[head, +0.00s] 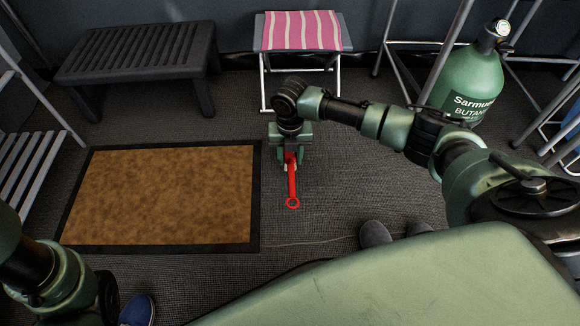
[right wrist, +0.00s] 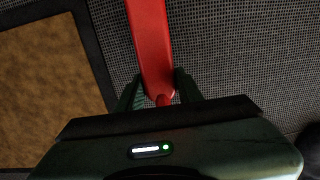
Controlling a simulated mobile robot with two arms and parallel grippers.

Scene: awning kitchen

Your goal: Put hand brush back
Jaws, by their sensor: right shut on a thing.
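The red hand brush (head: 292,184) shows in the head view at the middle, its handle with a ring end pointing toward me. My right gripper (head: 289,158) is shut on it, over the dark floor just right of the doormat. In the right wrist view the red brush (right wrist: 151,45) runs up from between the two fingers of my right gripper (right wrist: 158,92). The brush's far end is hidden by the gripper in the head view. My left arm shows at the lower left of the head view, but its gripper is out of view.
A brown doormat (head: 165,195) with a black border lies left of the brush. A dark slatted bench (head: 140,52) and a pink striped stool (head: 302,31) stand at the back. A green butane bottle (head: 468,85) stands at the right. Shoes (head: 376,234) lie on the floor in front.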

